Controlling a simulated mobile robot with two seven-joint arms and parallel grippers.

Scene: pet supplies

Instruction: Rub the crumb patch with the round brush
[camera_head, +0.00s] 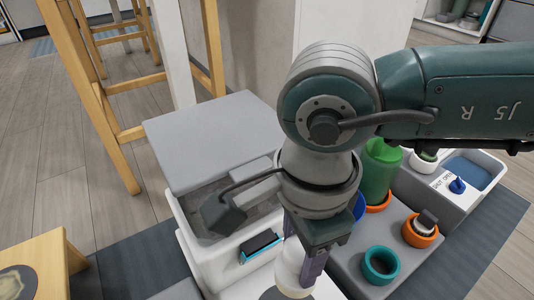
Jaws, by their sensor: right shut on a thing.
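My right gripper (299,258) points down at the bottom centre, shut on a pale, rounded piece (291,275) that looks like the round brush's handle. Its lower end runs close to the bottom edge, so I cannot tell whether it touches anything. A dark rounded shape (272,295) shows just beneath it, cut off by the edge; I cannot tell if it is brush or surface. A beige blotch (11,284) on a dark round on the wooden table (48,250) at lower left may be the crumb patch. My left gripper is out of view.
A white bin with an open grey lid (215,135) stands behind my right arm. On the right, a grey stand (345,268) holds a green bottle (380,172), an orange cup (418,236) and a teal cup (380,266). A white tray (490,165) stands beyond.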

